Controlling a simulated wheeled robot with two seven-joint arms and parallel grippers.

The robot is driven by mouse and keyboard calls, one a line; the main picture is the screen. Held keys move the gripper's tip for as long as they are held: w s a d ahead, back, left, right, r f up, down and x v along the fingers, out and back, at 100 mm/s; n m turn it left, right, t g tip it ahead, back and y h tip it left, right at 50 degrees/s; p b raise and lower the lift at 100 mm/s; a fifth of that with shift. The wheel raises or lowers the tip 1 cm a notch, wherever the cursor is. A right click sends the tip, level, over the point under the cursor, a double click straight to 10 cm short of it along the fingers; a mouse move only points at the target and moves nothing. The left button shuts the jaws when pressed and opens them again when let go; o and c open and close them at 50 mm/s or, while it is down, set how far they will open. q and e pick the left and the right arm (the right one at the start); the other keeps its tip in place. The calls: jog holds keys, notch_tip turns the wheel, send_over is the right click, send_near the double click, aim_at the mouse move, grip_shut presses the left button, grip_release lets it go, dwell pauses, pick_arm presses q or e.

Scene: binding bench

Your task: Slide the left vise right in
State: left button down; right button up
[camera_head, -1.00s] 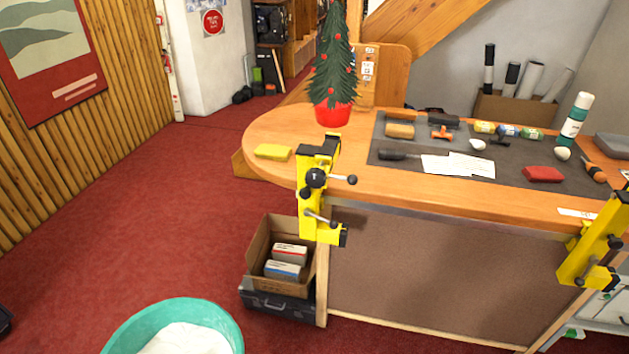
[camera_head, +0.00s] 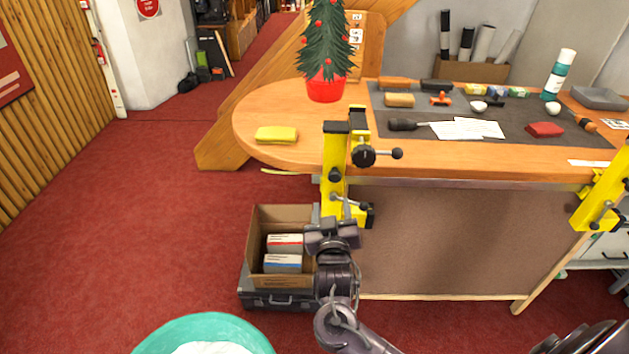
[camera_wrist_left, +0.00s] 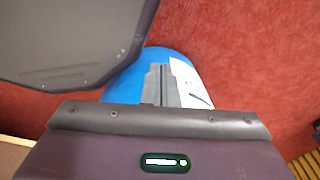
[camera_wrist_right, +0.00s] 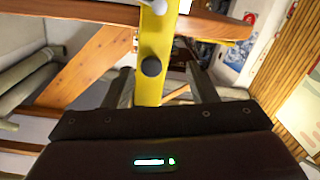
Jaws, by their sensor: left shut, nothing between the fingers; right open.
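The left vise (camera_head: 338,165) is a yellow clamp with black jaws and black knobs on the bench's front edge, near its rounded left end. My right gripper (camera_head: 333,226) is open just below and in front of the vise's lower end in the head view. In the right wrist view the vise's yellow bar (camera_wrist_right: 151,45) with a round black knob shows between the spread fingers of the gripper (camera_wrist_right: 163,88). I cannot tell whether they touch it. My left gripper (camera_wrist_left: 162,85) is shut and empty, away from the bench; it is out of the head view.
A second yellow vise (camera_head: 602,190) sits at the bench's right. A yellow sponge (camera_head: 277,134), a small tree in a red pot (camera_head: 325,90) and tools on a dark mat (camera_head: 390,122) occupy the bench (camera_head: 265,105). A cardboard box (camera_head: 265,215) and teal basin (camera_head: 205,328) stand below.

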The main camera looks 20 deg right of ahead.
aim_at(335, 179)
jog(key=shift+m, duration=0.4)
jog(key=w+d+r+p, duration=0.1)
jog(key=w+d+r, duration=0.1)
jog(key=w+r, duration=0.1)
jog(key=shift+d, duration=0.3)
jog(key=shift+x, duration=1.25)
jog(key=shift+w+f, duration=0.15)
jog(key=shift+w, duration=0.2)
jog(key=shift+w+d, duration=0.2)
pick_arm(q)
jog(key=shift+s+d+r, duration=0.15)
jog(key=shift+s+r, duration=0.2)
jog(key=shift+r, duration=0.35)
pick_arm(e)
jog(key=shift+f, duration=0.1)
grip_shut()
